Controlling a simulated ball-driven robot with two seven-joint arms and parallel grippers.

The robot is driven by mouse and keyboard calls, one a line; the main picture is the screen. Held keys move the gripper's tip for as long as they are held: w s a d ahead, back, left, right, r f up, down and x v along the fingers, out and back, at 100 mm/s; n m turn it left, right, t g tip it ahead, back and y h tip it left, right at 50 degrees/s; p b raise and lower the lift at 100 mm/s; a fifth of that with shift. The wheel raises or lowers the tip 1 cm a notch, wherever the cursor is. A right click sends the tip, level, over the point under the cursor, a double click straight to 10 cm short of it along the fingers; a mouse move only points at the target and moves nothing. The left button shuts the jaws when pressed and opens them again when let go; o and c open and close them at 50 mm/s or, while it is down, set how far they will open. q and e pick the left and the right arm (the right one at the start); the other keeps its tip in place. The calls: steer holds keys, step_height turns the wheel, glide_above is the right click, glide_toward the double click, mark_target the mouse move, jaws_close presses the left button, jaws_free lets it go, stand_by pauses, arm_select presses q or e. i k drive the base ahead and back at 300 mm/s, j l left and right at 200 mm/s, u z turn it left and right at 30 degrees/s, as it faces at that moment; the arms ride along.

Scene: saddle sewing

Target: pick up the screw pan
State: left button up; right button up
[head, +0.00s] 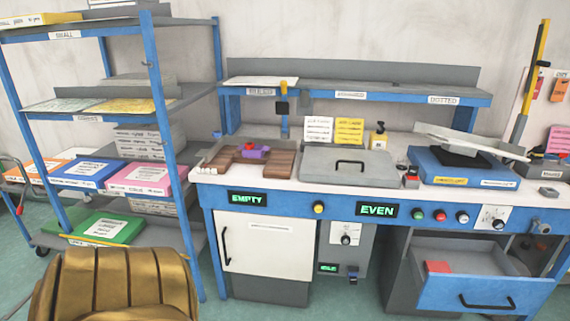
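No thing in the head view is clearly marked as the screw pan. A shallow light-grey pan-like tray (480,139) rests tilted on a black support on the blue scale-like device (462,171), at the right of the workbench. A flat grey lid (340,169) with a black handle lies at the middle of the bench. I cannot tell whether either one is the screw pan. Neither of my grippers is in view, so no contact with any of these shows.
The white-topped workbench (400,194) has an open blue drawer (480,293) at lower right with a red block (438,266) inside. A brown wooden tray with a purple piece (255,151) stands left. A blue shelf rack (180,150) and a gold ribbed seat-like thing (115,285) are at left.

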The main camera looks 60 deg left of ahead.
mark_target(254, 151)
steer(key=u, duration=2.1)
steer(key=i+l, duration=0.2)
steer(key=i+u, duration=0.05)
